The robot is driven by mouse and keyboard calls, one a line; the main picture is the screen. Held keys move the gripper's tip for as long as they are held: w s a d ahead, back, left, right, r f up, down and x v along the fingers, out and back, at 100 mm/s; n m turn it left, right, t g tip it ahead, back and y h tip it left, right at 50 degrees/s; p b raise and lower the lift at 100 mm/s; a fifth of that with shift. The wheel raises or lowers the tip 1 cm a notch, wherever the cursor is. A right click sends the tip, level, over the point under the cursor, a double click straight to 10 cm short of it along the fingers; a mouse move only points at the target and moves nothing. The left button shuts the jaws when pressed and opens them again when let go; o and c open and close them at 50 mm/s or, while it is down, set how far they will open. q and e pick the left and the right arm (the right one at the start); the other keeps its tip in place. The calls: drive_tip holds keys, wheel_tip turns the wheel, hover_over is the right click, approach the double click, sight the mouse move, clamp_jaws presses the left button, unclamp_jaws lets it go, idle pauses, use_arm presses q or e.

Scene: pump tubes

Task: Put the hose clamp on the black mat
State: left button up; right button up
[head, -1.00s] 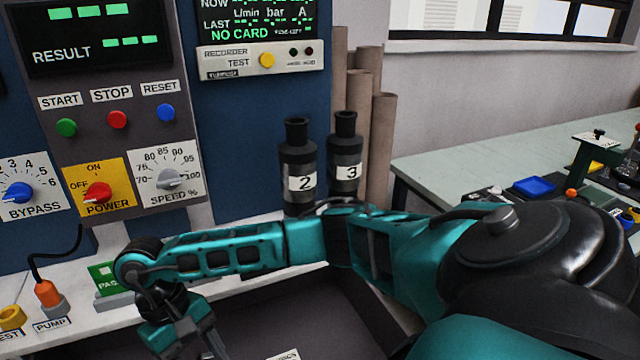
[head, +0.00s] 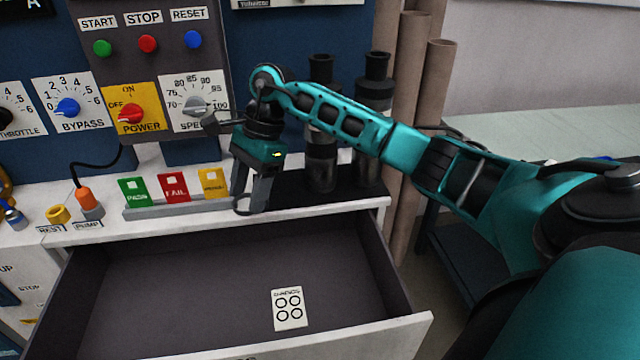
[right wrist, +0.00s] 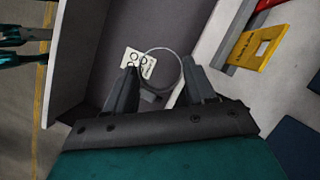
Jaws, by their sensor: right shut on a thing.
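My right gripper (head: 254,206) points down over the counter, just right of the yellow tab. It is shut on the hose clamp, a thin metal ring that shows small at the fingertips in the head view (head: 242,209). In the right wrist view the hose clamp (right wrist: 181,66) shows as a thin loop between the two fingers. The black mat (head: 288,188) looks like the dark patch on the counter to the right of the gripper, under the dark tubes. Whether the clamp touches any surface is unclear. My left gripper is not in the head view.
Two dark tubes (head: 321,165) stand behind my right arm. Green, red and yellow tabs (head: 173,187) stand left of the gripper. An open drawer (head: 180,300) below holds a white card with rings (head: 289,309). Tall brown tubes (head: 437,110) stand right.

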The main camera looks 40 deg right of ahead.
drive_tip(key=w+d+r+m+t+h, duration=0.2)
drive_tip(key=w+d+r+m+t, duration=0.4)
drive_tip(key=m, duration=0.6)
wheel_tip(320, 180, up, 8)
drive_tip(key=m+g+h, duration=0.2)
drive_tip(key=m+h, duration=0.2)
drive_tip(key=m, duration=0.5)
hover_over(276, 186)
drive_tip(key=s, duration=0.1)
drive_tip(key=shift+m, duration=0.4)
drive_tip(key=f, duration=0.5)
drive_tip(key=f+b, duration=0.1)
drive_tip(key=f, duration=0.4)
drive_tip(key=f+b, duration=0.1)
drive_tip(key=f, duration=0.4)
drive_tip(key=shift+s+a, duration=0.2)
drive_tip(key=shift+a, duration=0.05)
drive_tip(key=shift+f, duration=0.85)
wheel_tip(276, 186, down, 3)
drive_tip(key=shift+f, duration=0.2)
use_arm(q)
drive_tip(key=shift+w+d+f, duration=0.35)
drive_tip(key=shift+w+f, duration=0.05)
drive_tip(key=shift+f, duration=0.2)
